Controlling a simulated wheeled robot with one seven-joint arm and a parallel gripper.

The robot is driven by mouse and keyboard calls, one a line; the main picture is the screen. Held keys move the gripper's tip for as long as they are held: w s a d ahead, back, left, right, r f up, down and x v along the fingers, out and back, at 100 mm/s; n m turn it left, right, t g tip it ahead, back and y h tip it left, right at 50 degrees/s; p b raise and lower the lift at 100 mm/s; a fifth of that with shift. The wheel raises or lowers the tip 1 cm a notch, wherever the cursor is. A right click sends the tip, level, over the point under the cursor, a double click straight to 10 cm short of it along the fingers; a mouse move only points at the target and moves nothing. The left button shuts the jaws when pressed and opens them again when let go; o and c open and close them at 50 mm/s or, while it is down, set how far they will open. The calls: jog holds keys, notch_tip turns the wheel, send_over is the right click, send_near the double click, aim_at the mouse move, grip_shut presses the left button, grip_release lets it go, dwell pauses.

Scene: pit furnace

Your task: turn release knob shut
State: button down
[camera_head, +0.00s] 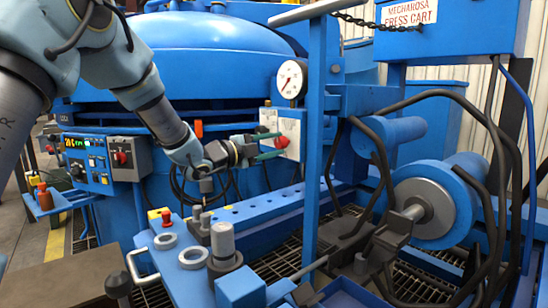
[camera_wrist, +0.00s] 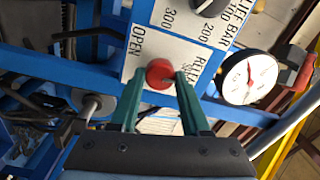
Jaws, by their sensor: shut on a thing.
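The red release knob (camera_wrist: 160,73) sits on a white panel (camera_wrist: 190,37) in the wrist view. "OPEN" is printed to its left and a partly hidden "RELE..." label to its right. My gripper (camera_wrist: 159,82) has its two green fingers shut on the knob, one on each side. The knob's lower part is hidden between the fingers, and I cannot tell which way it points. In the head view, my gripper (camera_head: 272,147) reaches the red knob (camera_head: 281,142) on the panel beneath the gauge.
A round pressure gauge (camera_head: 291,79) stands just above the panel; a black knob (camera_wrist: 207,8) is beside the red one. A blue upright post (camera_head: 314,130) stands right of the panel. The big blue vessel (camera_head: 215,50) is behind my arm. Black hoses hang at right.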

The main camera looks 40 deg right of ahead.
jog(key=shift+m+b, duration=0.45)
jog(key=shift+m, duration=0.05)
jog(key=shift+c, duration=1.9)
grip_release()
jog(key=a+p, duration=0.1)
jog(key=a, duration=0.9)
jog(key=shift+w+a+f, duration=0.2)
jog(key=shift+w+a, duration=0.1)
jog(key=shift+a, duration=0.1)
